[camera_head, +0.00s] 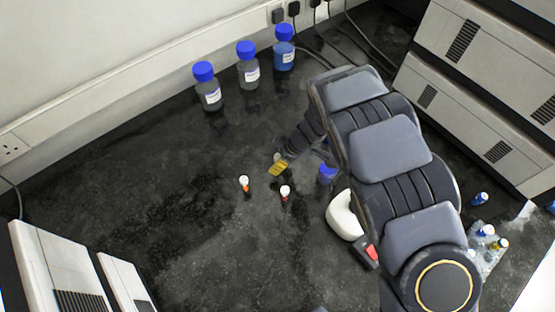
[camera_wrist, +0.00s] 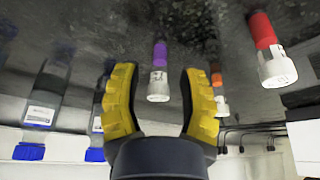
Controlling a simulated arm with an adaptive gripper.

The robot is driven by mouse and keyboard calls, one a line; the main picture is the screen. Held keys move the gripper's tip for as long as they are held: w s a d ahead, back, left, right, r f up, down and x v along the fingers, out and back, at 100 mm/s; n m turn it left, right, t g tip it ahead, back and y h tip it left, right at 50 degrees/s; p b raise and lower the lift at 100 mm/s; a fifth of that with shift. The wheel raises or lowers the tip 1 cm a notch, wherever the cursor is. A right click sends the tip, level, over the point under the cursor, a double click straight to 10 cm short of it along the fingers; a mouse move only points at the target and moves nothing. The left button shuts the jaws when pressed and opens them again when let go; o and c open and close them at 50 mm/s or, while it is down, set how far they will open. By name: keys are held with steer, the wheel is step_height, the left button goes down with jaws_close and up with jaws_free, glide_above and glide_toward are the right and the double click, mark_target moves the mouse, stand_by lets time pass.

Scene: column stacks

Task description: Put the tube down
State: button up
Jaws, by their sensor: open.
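My gripper (camera_head: 278,168) has yellow fingers and is low over the dark bench. In the wrist view, the gripper (camera_wrist: 160,72) is open, with a gap on both sides of a tube (camera_wrist: 158,86) with a purple band and white cap. The tube appears upright on the bench, apart from both fingers. In the head view it is mostly hidden by my gripper. A tube with an orange band (camera_head: 244,184) and one with a red band (camera_head: 285,192) stand nearby; the wrist view shows the orange one (camera_wrist: 217,80) behind the right finger and the red one (camera_wrist: 266,40) farther right.
Blue-capped bottles (camera_head: 208,90) (camera_head: 248,68) (camera_head: 284,50) stand along the back wall. Another blue cap (camera_head: 327,174) and a white rounded object (camera_head: 343,216) are beside my arm. Several small vials (camera_head: 487,240) stand at right. The left-centre bench is clear.

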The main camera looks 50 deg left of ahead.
steer(key=v, duration=1)
steer(key=shift+r, duration=0.4)
steer(key=shift+w+d, duration=0.1)
steer(key=shift+w, duration=0.05)
